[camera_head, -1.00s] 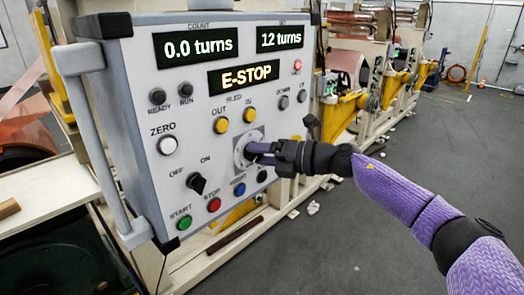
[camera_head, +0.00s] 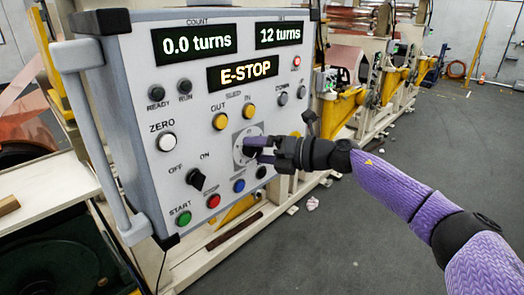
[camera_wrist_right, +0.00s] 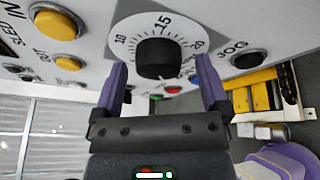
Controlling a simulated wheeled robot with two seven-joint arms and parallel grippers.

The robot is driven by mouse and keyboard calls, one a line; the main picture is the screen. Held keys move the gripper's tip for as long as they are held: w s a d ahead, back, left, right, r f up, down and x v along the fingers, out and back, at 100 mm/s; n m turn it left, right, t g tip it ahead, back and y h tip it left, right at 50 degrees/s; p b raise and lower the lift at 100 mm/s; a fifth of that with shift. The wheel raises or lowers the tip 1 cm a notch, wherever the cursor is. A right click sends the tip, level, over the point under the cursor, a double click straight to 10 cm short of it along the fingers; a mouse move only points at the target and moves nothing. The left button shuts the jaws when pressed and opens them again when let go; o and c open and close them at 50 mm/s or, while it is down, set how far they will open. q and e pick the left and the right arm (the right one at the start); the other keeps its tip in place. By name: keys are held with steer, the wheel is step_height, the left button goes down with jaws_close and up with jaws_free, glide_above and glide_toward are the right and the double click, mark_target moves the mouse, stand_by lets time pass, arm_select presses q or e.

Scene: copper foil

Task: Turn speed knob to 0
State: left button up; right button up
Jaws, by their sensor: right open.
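The speed knob (camera_wrist_right: 158,57) is a black round knob on a white dial (camera_wrist_right: 135,28) with 10, 15 and 20 readable in the right wrist view. Its pointer mark cannot be made out. My right gripper (camera_wrist_right: 160,82) is open, with one purple finger on each side of the knob and gaps between. In the head view my right gripper (camera_head: 254,150) reaches the dial plate (camera_head: 240,136) from the right and hides most of the knob. My left gripper is not in view.
The grey control panel (camera_head: 130,90) carries several buttons, an OFF/ON switch (camera_head: 196,180) and an E-STOP display (camera_head: 242,77). A JOG button (camera_wrist_right: 247,60) and a yellow OUT button (camera_wrist_right: 68,63) sit near the dial. The floor (camera_head: 400,150) at right is open.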

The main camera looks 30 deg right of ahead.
steer(key=b+v, duration=0.5)
steer(key=v, duration=0.5)
